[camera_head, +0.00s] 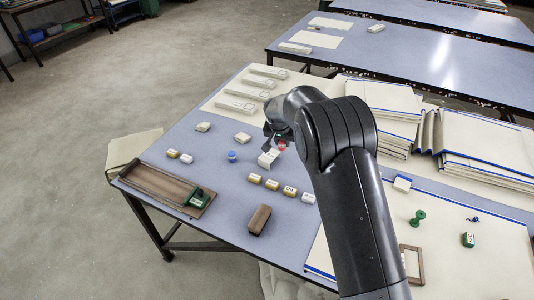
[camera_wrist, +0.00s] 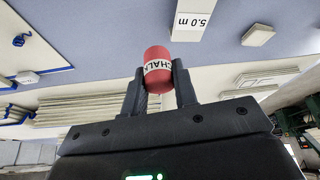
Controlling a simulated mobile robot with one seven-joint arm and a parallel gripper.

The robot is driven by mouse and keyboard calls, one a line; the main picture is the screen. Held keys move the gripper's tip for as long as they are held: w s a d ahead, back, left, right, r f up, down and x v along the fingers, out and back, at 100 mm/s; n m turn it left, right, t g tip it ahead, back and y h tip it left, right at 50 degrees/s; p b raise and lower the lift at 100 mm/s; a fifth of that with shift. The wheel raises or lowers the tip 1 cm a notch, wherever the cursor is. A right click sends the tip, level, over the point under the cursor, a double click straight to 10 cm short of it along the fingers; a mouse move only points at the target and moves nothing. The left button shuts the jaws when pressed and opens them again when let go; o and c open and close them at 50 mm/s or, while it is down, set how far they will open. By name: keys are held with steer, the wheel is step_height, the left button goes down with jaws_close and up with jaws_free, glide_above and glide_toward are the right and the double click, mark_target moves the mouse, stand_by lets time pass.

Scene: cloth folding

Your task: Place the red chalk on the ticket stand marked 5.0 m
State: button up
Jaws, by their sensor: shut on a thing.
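The red chalk (camera_wrist: 158,62) is a short red cylinder with a white CHALK label. My gripper (camera_wrist: 158,84) is shut on it, one finger on each side. In the head view the red chalk (camera_head: 282,145) shows beside my gripper (camera_head: 277,136), partly hidden by it. The white ticket stand marked 5.0 m (camera_wrist: 192,20) is just beyond the chalk in the wrist view. In the head view a white stand (camera_head: 268,158) stands just below and left of the chalk. I cannot tell whether chalk and stand touch.
A blue piece (camera_head: 232,156) stands left of the stand. Several small labelled blocks (camera_head: 271,184) line up in front, with a wooden eraser (camera_head: 259,219) nearer. A wooden tray (camera_head: 160,184) lies at left. Folder stacks (camera_head: 400,130) lie behind my arm.

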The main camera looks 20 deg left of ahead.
steer(key=a+f, duration=0.1)
steer(key=a, duration=0.1)
steer(key=a+f, duration=0.1)
steer(key=a, duration=0.1)
steer(key=a+f, duration=0.1)
steer(key=a, duration=0.1)
steer(key=shift+s+f, duration=0.35)
steer(key=shift+f, duration=0.05)
steer(key=shift+a+f, duration=0.1)
steer(key=shift+f, duration=1.85)
steer(key=shift+f, duration=0.15)
steer(key=o, duration=1)
steer(key=shift+v, duration=6.15)
